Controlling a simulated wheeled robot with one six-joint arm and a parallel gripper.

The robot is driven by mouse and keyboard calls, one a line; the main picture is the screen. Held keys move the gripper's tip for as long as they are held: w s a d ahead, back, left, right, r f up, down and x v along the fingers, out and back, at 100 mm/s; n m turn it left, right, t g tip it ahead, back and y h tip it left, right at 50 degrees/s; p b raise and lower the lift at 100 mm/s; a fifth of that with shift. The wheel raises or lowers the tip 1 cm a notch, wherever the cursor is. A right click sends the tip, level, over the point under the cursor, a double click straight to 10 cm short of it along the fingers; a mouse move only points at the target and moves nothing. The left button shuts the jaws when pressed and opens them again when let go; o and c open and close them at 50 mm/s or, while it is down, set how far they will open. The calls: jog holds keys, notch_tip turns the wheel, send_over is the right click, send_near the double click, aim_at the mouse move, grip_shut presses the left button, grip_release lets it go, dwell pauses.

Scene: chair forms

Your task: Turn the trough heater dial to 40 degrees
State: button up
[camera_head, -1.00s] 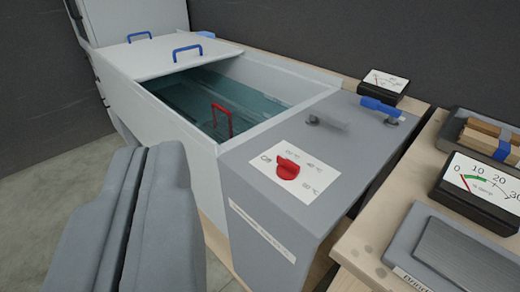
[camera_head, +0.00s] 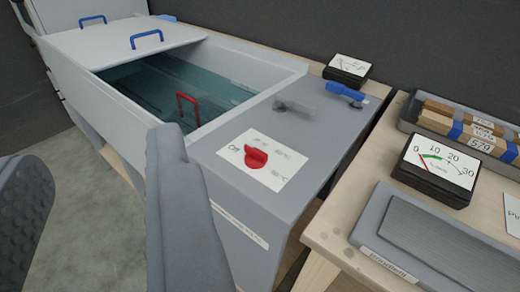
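The heater dial is a red knob (camera_head: 256,156) on a white label plate (camera_head: 268,170) on the grey sloping panel at the near end of the trough (camera_head: 235,60). "Off" is at the plate's left, with temperature marks along its top and right; these are blurred now. I cannot tell exactly which mark the knob points to. My gripper (camera_head: 100,210) is open and empty in the lower left, with a wide gap between its two grey fingers. Its right finger is left of and in front of the dial, not visibly touching it.
Water and a red handle (camera_head: 188,110) show in the trough's opening. A lid with blue handles (camera_head: 147,39) covers its far part. A blue-handled valve (camera_head: 345,91) sits behind the dial. At right, a wooden bench holds a meter (camera_head: 438,168), a grey device (camera_head: 425,235) and a tray of wood pieces (camera_head: 460,128).

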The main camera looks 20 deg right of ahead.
jog(key=w+d+n+g+h, duration=0.1)
jog(key=w+d+g, duration=0.25)
jog(key=w, duration=0.35)
jog(key=w+d+n+g, duration=0.1)
jog(key=w+d+g, duration=0.1)
jog(key=w+g, duration=0.3)
jog(key=n+g+y, duration=0.1)
jog(key=n+g, duration=0.3)
jog(key=g, duration=0.5)
send_over(256, 149)
notch_tip(256, 149, down, 4)
jog(key=shift+t, duration=0.25)
notch_tip(256, 149, down, 17)
jog(key=shift+f, duration=0.15)
grip_shut()
